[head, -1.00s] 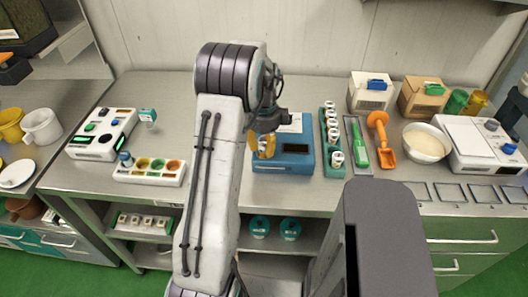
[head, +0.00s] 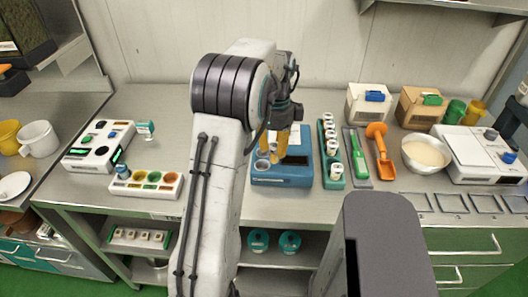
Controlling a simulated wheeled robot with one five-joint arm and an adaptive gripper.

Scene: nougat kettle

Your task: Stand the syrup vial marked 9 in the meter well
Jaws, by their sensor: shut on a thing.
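My gripper (head: 277,143), with yellow fingers, hangs over the back left part of a blue box-shaped device (head: 290,180) with a dark display, which looks like the meter. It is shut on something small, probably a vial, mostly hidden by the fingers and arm. Round grey shapes (head: 262,163) show at the device's left, just below the fingers; I cannot tell whether they are the well or a vial. A teal rack (head: 334,183) of white-capped vials (head: 337,170) stands just right of the device, with a gap near its front. No number is readable.
Right of the rack lie a tray with a green tool (head: 360,165), an orange scoop (head: 379,145) and a bowl (head: 426,152). A tray of coloured cups (head: 150,182) and a white console (head: 98,145) stand left. Bare bench lies between them and my arm.

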